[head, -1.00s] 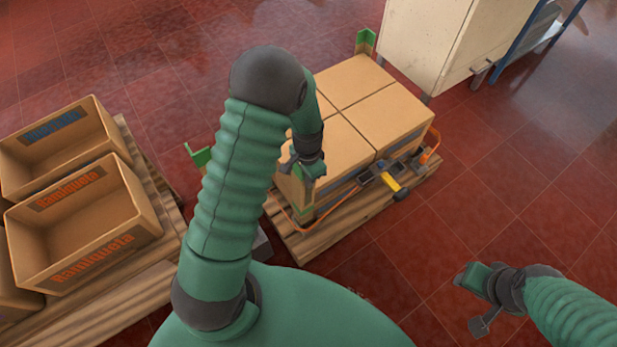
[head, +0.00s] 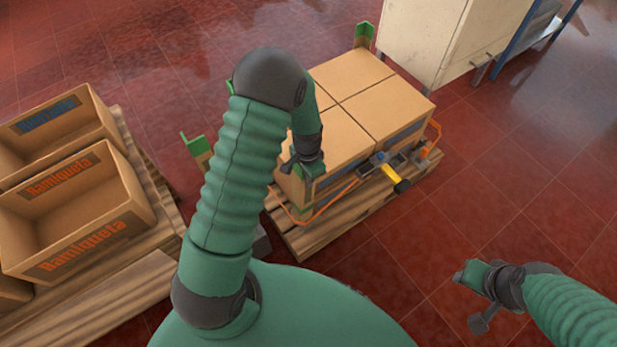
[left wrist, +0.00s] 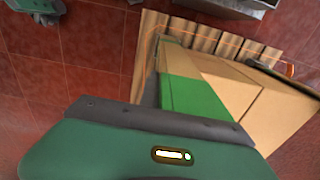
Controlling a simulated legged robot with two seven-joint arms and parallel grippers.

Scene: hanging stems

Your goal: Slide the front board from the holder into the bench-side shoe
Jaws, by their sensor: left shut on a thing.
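My left gripper (head: 302,165) is at the near left corner of the carton stack (head: 372,100). It is shut on an upright board with a green top (left wrist: 195,97), which I take as the front board; the jaws hide part of it. In the left wrist view the board stands along the carton edge. I cannot clearly make out the holder or the bench-side shoe.
Green-topped corner boards stand at the left (head: 197,146) and back (head: 364,37) of the stack. An orange strap (head: 328,204) and a yellow-handled tool (head: 392,175) lie at its front. A white cabinet (head: 425,40) stands behind. Open crates (head: 75,215) stand left. The right floor is clear.

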